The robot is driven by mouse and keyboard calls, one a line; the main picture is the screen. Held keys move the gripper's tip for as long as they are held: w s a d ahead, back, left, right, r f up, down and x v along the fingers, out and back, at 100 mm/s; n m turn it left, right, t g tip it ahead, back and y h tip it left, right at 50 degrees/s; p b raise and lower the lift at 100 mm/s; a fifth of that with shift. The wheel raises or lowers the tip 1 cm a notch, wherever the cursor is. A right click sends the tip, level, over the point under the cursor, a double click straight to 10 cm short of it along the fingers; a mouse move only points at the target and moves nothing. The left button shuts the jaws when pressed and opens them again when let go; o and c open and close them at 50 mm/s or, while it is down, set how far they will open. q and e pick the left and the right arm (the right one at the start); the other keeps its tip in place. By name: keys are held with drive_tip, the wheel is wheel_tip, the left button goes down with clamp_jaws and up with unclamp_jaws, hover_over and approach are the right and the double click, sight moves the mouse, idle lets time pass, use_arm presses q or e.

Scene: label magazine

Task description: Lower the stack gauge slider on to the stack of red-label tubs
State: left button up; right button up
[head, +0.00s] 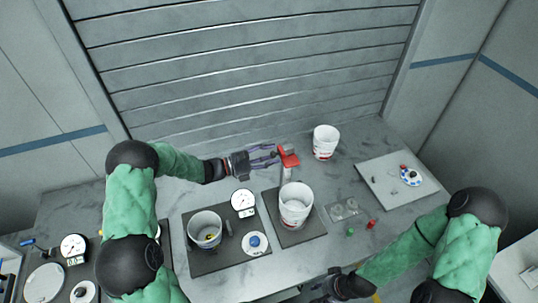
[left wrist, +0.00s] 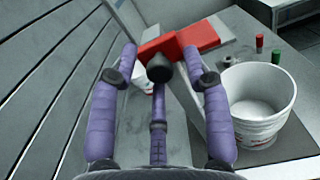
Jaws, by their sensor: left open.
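The red stack gauge slider (head: 289,156) sits high on its upright post (head: 286,176), above the rim of the red-label tubs (head: 295,205). The tubs stand on a dark plate just in front of the post. My left gripper (head: 274,155) is open at the slider's left side. In the left wrist view the red slider (left wrist: 200,38) reaches across beyond the fingers, and a dark knob (left wrist: 159,70) lies between them. Whether the fingers touch it I cannot tell. The white tub (left wrist: 258,100) is to the right there. My right gripper (head: 328,288) is low at the front edge, its fingers unclear.
A separate white tub (head: 325,142) stands behind to the right. A dark mat (head: 205,262) holds another tub, a dial and a blue-centred disc. Red and green small pieces (head: 371,224) lie right of the stack. A pale board (head: 385,185) lies further right. The shuttered wall is close behind.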

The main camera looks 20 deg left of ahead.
use_arm(q)
drive_tip(key=c, duration=0.9)
drive_tip(key=shift+o, duration=0.2)
wheel_tip(320, 180, down, 13)
drive_tip(key=b, duration=0.9)
drive_tip(key=o, duration=0.9)
drive_tip(key=shift+c, duration=0.2)
drive_tip(key=shift+a, duration=0.1)
drive_tip(key=v, duration=1.2)
